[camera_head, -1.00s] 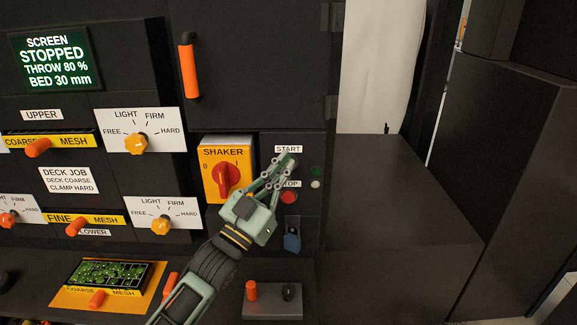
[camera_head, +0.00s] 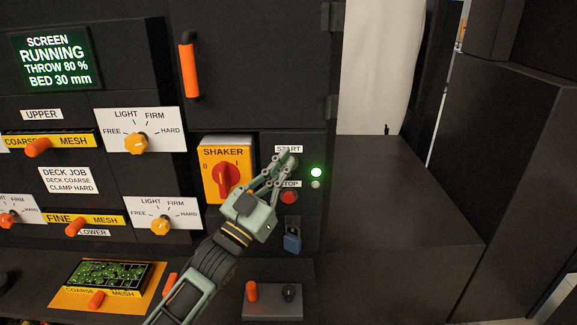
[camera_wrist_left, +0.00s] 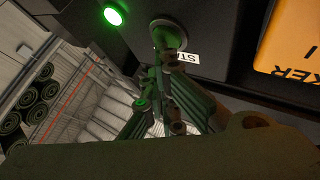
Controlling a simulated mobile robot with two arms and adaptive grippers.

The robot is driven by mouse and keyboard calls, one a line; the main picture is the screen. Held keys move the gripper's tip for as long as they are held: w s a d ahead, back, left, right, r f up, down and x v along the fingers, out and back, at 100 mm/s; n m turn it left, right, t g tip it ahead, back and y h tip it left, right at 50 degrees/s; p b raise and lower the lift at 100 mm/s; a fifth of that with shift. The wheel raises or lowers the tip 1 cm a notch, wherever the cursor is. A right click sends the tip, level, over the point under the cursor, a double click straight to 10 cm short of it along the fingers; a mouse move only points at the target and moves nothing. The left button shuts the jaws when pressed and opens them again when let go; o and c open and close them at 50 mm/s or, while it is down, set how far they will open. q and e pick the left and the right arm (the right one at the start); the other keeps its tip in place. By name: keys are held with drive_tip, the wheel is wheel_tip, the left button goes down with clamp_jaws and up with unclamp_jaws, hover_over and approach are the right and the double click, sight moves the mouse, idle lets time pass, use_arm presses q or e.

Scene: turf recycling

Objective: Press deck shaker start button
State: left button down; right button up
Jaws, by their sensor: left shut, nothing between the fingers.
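My left gripper (camera_head: 284,164) is shut and empty, its fingertips at the START button under the START label (camera_head: 288,149). In the left wrist view the shut fingers (camera_wrist_left: 170,60) reach the round green START button (camera_wrist_left: 166,33), apparently touching it. In the head view the button is mostly hidden behind the fingertips. The green lamp (camera_head: 316,172) beside it is lit, and the lit lamp also shows in the left wrist view (camera_wrist_left: 113,16). The screen (camera_head: 54,62) reads RUNNING, THROW 80 %, BED 30 mm. My right gripper is not in view.
The red STOP button (camera_head: 288,197) lies just below the fingers. The yellow SHAKER panel with its red rotary switch (camera_head: 226,178) is close on the left. A blue padlock (camera_head: 292,240) hangs below. A dark block (camera_head: 395,190) stands on the right.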

use_arm(q)
drive_tip(key=shift+s+p, duration=0.5)
drive_tip(key=shift+s, duration=0.4)
drive_tip(key=s+p, duration=0.2)
drive_tip(key=s, duration=0.3)
idle(0.6)
